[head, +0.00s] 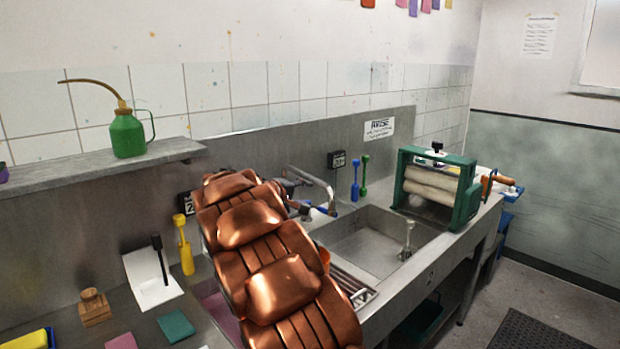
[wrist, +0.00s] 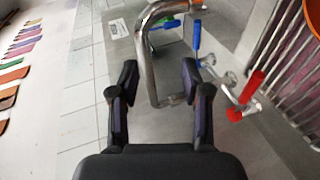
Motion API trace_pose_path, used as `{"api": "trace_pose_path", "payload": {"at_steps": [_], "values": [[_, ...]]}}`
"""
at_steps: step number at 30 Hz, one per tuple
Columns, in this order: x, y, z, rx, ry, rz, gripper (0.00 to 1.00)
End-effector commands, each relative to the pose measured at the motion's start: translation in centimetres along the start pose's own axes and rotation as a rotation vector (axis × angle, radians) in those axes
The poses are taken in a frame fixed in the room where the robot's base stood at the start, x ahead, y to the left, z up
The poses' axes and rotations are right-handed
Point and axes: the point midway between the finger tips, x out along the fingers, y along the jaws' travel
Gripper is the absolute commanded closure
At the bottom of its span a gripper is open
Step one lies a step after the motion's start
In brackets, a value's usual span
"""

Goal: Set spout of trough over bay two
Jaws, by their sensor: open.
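The trough's spout (head: 318,180) is a bent chrome pipe at the back of the steel trough (head: 425,233). In the wrist view the spout (wrist: 148,60) runs between the fingers of my gripper (wrist: 160,76), which is open; I cannot tell whether either finger touches it. In the head view my arm hides most of my gripper and the spout's base. A dark number plate (head: 338,160) is on the back wall right of the spout; a second plate (head: 187,203), seemingly marked 2, is left of my arm. A bay with pink contents (head: 216,304) is partly hidden.
A red tap handle (wrist: 246,96) is right of my gripper, near metal rods (wrist: 285,62). Blue (head: 355,183) and green (head: 364,172) upright tools stand behind the basin. A green-framed roller wringer (head: 467,203) is at its right. A yellow tool (head: 185,245) stands left of my arm.

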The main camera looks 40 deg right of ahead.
Motion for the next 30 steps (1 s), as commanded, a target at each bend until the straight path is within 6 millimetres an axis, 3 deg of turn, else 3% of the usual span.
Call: {"api": "trace_pose_path", "payload": {"at_steps": [3,9,17,30], "values": [[2.0,0.8,-2.9,-0.026,0.043,0.063,0.53],[3.7,1.2,-5.6,-0.053,0.092,0.122,0.53],[5.0,1.7,-6.3,-0.056,0.102,0.135,0.53],[10.1,2.3,-6.8,-0.057,0.100,0.134,0.53]]}}
